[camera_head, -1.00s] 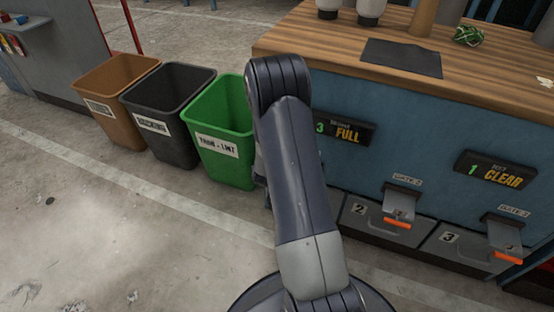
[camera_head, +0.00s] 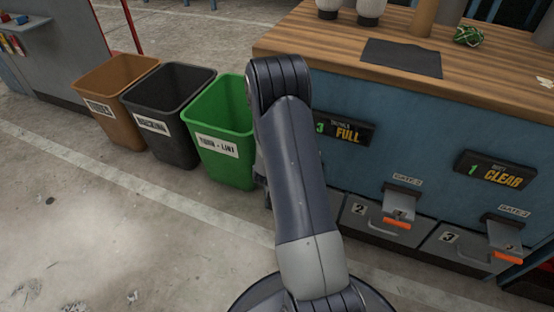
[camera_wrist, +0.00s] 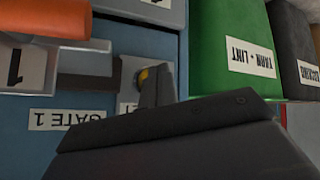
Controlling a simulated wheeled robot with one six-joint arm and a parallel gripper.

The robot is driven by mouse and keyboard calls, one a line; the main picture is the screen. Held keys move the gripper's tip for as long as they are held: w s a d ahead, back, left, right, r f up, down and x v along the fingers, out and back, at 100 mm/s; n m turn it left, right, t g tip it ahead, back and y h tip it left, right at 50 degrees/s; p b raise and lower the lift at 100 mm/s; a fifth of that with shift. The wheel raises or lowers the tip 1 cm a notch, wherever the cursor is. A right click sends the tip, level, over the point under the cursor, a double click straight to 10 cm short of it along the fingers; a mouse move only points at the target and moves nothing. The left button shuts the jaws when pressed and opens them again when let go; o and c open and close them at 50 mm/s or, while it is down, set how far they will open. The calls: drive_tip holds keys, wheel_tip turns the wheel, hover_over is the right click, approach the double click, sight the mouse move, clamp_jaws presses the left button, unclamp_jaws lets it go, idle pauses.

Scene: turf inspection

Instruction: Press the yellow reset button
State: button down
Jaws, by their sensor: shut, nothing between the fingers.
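The yellow button (camera_wrist: 143,76) shows in the wrist view as a small rounded piece on a pale plate, partly hidden behind my gripper. My gripper (camera_wrist: 157,84) is shut and empty, with its tip beside the button in the picture. I cannot tell whether it touches the button. In the head view my arm hides the gripper and the button.
The wrist view is upside down, with a GATE 1 label (camera_wrist: 68,117) and an orange handle (camera_wrist: 46,18) near. The green bin (camera_head: 222,132), black bin (camera_head: 167,115) and brown bin (camera_head: 116,98) stand left of the blue wood-topped bench (camera_head: 360,170). The floor is clear at front left.

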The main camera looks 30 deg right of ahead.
drive_tip(key=shift+w+d, duration=0.15)
drive_tip(key=shift+d, duration=0.1)
drive_tip(key=shift+w+d, duration=0.35)
drive_tip(key=shift+d, duration=0.1)
idle(0.8)
idle(0.3)
drive_tip(key=shift+s+a, duration=0.6)
drive_tip(key=shift+a, duration=0.2)
drive_tip(key=shift+a, duration=0.1)
drive_tip(key=shift+s+a, duration=1.55)
drive_tip(key=shift+a, duration=0.3)
drive_tip(key=s+a, duration=0.2)
drive_tip(key=a, duration=0.1)
drive_tip(key=shift+s, duration=0.15)
